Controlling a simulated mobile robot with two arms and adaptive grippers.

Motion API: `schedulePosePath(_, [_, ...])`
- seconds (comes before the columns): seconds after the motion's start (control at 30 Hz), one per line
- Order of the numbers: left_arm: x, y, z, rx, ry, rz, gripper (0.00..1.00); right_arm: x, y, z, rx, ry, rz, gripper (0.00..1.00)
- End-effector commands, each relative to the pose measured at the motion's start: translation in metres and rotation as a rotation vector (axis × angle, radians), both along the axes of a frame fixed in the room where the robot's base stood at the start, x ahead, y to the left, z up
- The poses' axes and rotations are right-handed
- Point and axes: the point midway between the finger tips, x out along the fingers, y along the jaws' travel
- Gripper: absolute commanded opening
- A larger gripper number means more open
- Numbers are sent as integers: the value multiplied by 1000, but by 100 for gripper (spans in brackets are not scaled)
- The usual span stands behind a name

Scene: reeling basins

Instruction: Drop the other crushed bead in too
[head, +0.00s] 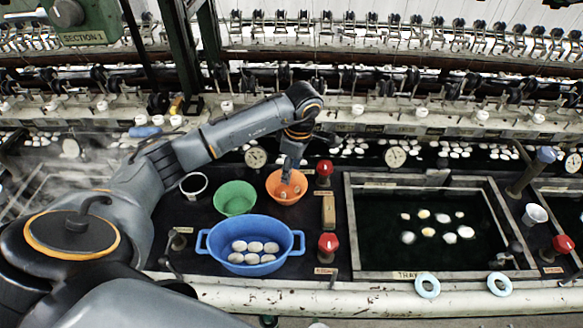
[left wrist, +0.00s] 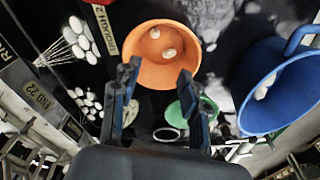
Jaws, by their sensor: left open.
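The orange bowl (head: 287,202) stands on the dark bench behind the blue basin, and it also shows in the left wrist view (left wrist: 142,72). Two small pale pieces lie inside it, one brownish (left wrist: 155,33) and one whiter (left wrist: 169,53). I cannot tell whether they are crushed. My left gripper (head: 291,174) is over the orange bowl, pointing down. In the left wrist view its fingers (left wrist: 160,73) are apart with nothing between them. The blue two-handled basin (head: 250,228) holds several white cocoon-like pieces (head: 254,247). My right gripper is in neither view.
A framed dark water tray (head: 349,225) with several floating cocoons lies farther right. Reeling machinery fills the back.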

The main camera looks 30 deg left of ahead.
Motion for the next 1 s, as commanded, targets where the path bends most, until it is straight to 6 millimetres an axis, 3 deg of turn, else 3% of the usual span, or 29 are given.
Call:
schedulePosePath(0.17, [1, -2, 15, -1, -3, -1, 44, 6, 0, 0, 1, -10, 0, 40])
schedulePosePath(0.6, [3, -12, 101, 0, -4, -1, 44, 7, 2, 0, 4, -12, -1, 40])
schedulePosePath(0.8, [3, -14, 117, 1, -1, 0, 44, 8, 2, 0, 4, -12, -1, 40])
schedulePosePath(1.0, [2, -14, 119, 0, 0, 0, 44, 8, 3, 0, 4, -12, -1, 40])
